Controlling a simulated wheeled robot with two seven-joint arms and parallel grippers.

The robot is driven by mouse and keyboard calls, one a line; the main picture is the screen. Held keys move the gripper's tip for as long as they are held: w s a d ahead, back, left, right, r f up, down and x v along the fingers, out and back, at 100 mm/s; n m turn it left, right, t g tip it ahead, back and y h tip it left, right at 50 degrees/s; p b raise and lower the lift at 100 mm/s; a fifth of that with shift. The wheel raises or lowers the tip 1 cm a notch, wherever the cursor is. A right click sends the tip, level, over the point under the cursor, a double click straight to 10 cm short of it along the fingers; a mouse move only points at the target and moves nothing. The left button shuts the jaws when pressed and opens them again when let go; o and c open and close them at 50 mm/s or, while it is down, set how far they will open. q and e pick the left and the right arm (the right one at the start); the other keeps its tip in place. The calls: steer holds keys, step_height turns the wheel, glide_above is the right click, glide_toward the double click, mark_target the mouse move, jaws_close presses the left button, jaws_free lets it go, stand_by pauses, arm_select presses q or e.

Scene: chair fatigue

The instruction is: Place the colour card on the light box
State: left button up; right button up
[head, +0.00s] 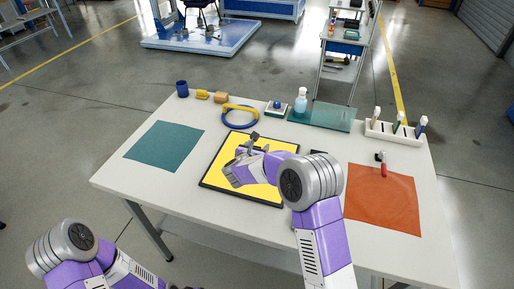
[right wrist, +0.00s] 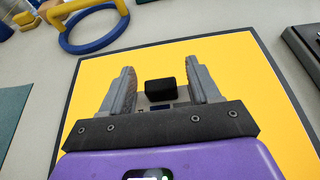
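A flat yellow panel with a black border (head: 213,170) lies mid-table and fills much of the right wrist view (right wrist: 235,70). I cannot tell whether it is the light box or another surface. I cannot clearly pick out the colour card. My right gripper (head: 250,145) is over the panel and hides part of it. In the right wrist view its fingers (right wrist: 160,72) stand apart, open. A small black block (right wrist: 160,91) shows between them, touching neither; I cannot tell what it is. My left arm is at the lower left, its gripper out of view.
A teal mat (head: 164,145) lies left and an orange mat (head: 382,205) right, with a red-handled tool (head: 383,168) by it. Behind are a blue ring (head: 228,124), a bottle (head: 300,101), a teal glassy plate (head: 330,117) and a white rack (head: 380,131). The table's front left is clear.

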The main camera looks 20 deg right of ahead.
steer(key=shift+r, duration=0.15)
steer(key=shift+s+a+r, duration=0.15)
steer(key=shift+s+a, duration=0.05)
steer(key=p+v, duration=0.2)
steer(key=v, duration=0.8)
steer(key=shift+s+a+r, duration=0.1)
steer(key=shift+s+a, duration=0.1)
steer(key=shift+s, duration=0.1)
steer(key=shift+s+a+r, duration=0.1)
steer(key=shift+s+a, duration=0.05)
steer(key=shift+s, duration=0.1)
